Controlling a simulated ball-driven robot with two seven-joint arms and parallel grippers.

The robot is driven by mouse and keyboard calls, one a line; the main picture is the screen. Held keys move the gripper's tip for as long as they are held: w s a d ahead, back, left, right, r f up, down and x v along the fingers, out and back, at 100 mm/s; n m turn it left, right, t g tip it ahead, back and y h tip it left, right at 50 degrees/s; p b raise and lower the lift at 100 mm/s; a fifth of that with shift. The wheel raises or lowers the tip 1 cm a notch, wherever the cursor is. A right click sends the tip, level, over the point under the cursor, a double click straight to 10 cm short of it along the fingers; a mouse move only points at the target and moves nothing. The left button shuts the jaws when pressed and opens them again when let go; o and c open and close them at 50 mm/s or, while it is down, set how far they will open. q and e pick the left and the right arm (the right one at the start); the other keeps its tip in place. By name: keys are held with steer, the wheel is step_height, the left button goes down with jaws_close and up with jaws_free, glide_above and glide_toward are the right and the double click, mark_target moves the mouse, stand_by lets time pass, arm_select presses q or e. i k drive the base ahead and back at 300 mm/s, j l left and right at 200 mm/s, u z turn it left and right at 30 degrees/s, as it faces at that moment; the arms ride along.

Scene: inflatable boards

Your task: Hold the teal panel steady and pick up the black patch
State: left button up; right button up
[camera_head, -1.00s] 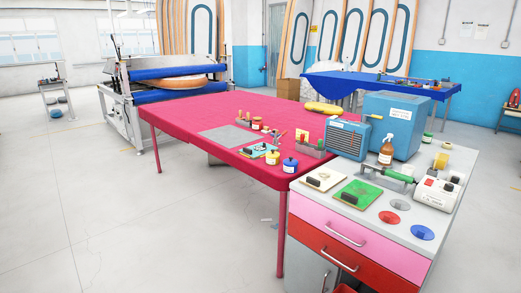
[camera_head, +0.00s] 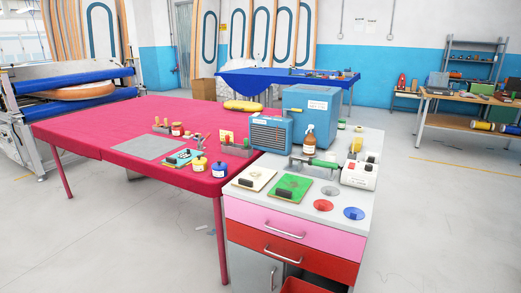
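A small teal panel (camera_head: 168,163) lies on the pink table, near its front edge and beside a yellow jar and a blue jar. A dark patch (camera_head: 184,155) shows on the panel; it is small in view, so its exact outline is hard to tell. Two more panels lie on the grey-topped drawer cabinet: a cream panel (camera_head: 259,175) and a green panel (camera_head: 301,183), each with a black piece on it. Neither of my grippers is in view.
The pink table (camera_head: 100,125) has a grey mat (camera_head: 145,146) and free room at its left. The drawer cabinet (camera_head: 290,225) stands against its right end, with blue machines (camera_head: 308,108) and a brown spray bottle (camera_head: 309,136).

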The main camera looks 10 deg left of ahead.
mark_target(184, 155)
steer(key=i+j, duration=0.15)
steer(key=j, duration=0.25)
steer(key=i+j+z, duration=0.1)
steer(key=j, duration=0.3)
steer(key=i+j, duration=0.2)
steer(key=j, duration=0.2)
steer(key=i+j+z, duration=0.1)
steer(key=j, duration=0.3)
steer(key=i+j, duration=0.15)
steer(key=j, duration=0.3)
steer(key=i+j, duration=0.1)
steer(key=j, duration=0.3)
steer(key=i+j+z, duration=0.1)
steer(key=j, duration=0.3)
steer(key=i+j, duration=0.15)
steer(key=j, duration=0.3)
steer(key=z, duration=0.05)
